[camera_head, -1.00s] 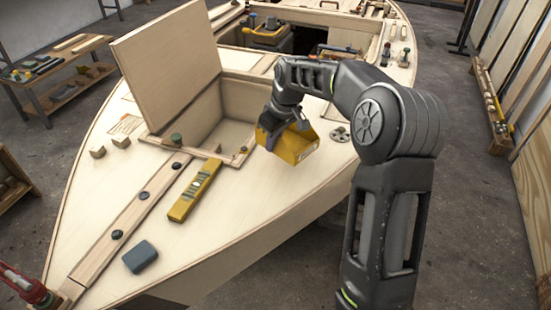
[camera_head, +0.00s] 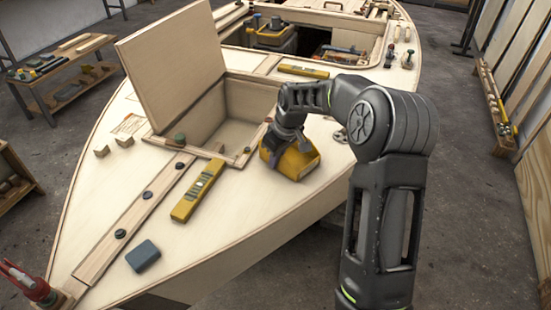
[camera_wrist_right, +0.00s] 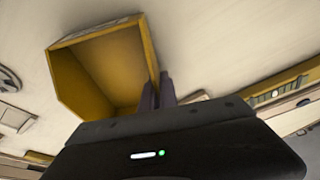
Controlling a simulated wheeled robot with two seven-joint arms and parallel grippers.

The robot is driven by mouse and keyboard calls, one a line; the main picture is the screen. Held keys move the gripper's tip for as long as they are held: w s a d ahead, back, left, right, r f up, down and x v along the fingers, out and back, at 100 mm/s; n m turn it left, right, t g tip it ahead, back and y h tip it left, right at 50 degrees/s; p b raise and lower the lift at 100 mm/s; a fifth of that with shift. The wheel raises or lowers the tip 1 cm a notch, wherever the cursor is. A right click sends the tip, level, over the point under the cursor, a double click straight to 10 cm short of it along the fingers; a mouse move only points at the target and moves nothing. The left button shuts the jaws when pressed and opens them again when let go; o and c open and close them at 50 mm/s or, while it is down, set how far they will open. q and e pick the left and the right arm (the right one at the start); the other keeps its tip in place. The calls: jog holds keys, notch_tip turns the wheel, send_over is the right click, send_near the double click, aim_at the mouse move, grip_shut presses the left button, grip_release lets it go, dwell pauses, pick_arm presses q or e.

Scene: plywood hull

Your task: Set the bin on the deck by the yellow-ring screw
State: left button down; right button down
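The yellow bin (camera_head: 298,162) is at the right side of the foredeck, right of the open hatch. My right gripper (camera_head: 287,137) is shut on one wall of it. In the right wrist view the bin (camera_wrist_right: 105,65) shows its empty inside, and my fingers (camera_wrist_right: 160,92) pinch its right-hand wall. The bin is low over the deck (camera_head: 240,215); I cannot tell whether it touches. Several dark screw heads, one here (camera_head: 147,195), sit along the centre plank, and a larger greenish one (camera_head: 180,138) by the hatch corner. No yellow ring can be made out. My left gripper is out of view.
The hatch lid (camera_head: 172,65) stands open over a recess (camera_head: 232,125). A yellow level (camera_head: 199,188) and a grey-blue block (camera_head: 142,256) lie on the foredeck. Wooden blocks (camera_head: 124,141) sit left of the hatch. A red tool (camera_head: 32,285) stands near the bow.

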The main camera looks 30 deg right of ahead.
jog(key=shift+f, duration=0.2)
jog(key=c, duration=1.6)
grip_release()
jog(key=shift+c, duration=0.2)
jog(key=shift+r, duration=0.2)
jog(key=shift+r, duration=0.15)
jog(key=v, duration=1.2)
